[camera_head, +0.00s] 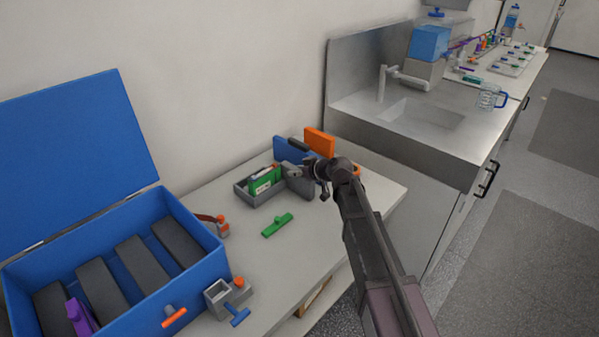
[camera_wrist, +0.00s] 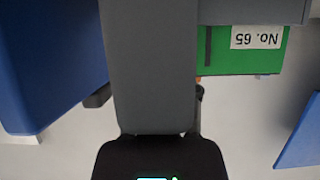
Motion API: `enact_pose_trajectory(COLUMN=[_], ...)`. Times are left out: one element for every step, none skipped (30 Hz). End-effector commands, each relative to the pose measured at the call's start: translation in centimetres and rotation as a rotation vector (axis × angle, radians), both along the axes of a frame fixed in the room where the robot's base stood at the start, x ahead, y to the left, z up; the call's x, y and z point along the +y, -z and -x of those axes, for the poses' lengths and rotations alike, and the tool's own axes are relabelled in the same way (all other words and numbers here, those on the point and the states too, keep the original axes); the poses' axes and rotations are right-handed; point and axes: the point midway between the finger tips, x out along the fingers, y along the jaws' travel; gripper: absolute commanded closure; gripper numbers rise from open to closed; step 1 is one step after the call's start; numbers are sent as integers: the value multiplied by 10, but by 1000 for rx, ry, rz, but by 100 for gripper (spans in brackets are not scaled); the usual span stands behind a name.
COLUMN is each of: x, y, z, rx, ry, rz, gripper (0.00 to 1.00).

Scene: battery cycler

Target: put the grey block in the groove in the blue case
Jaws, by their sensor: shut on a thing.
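My gripper (camera_head: 312,172) is at the back of the white counter, shut on a grey block (camera_head: 299,184). In the wrist view the grey block (camera_wrist: 152,65) runs up the middle of the picture from the black gripper (camera_wrist: 160,150). The block is beside a green piece (camera_head: 264,181) in a grey tray (camera_head: 250,201); I cannot tell whether they touch. The wrist view shows the green piece (camera_wrist: 235,60) with a "No. 65" label. The blue case (camera_head: 213,262) stands open at the left, with several dark grey strips inside; I cannot tell grooves from blocks there.
A blue piece (camera_head: 283,149) and an orange block (camera_head: 319,143) stand behind my gripper. A green part (camera_head: 277,225) lies before the tray. A small grey holder (camera_head: 216,299) and a blue T-shaped part (camera_head: 237,314) are near the case. A purple piece (camera_head: 80,318) is in the case.

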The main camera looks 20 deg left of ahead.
Motion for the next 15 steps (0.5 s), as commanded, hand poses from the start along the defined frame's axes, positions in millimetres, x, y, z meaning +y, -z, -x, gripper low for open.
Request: enact_pose_trajectory(x=[0,0,0,0,0,0,0,0,0,0,0,0,0,0,0], y=[3,1,1,1,1,1,1,1,1,1,1,1,1,1,1], z=[0,0,0,0,0,0,0,0,0,0,0,0,0,0,0], rx=[0,0,0,0,0,0,0,0,0,0,0,0,0,0,0], ry=[0,0,0,0,0,0,0,0,0,0,0,0,0,0,0], rz=[0,0,0,0,0,0,0,0,0,0,0,0,0,0,0], gripper=[83,50,38,29,24,24,24,24,24,24,24,24,24,24,24])
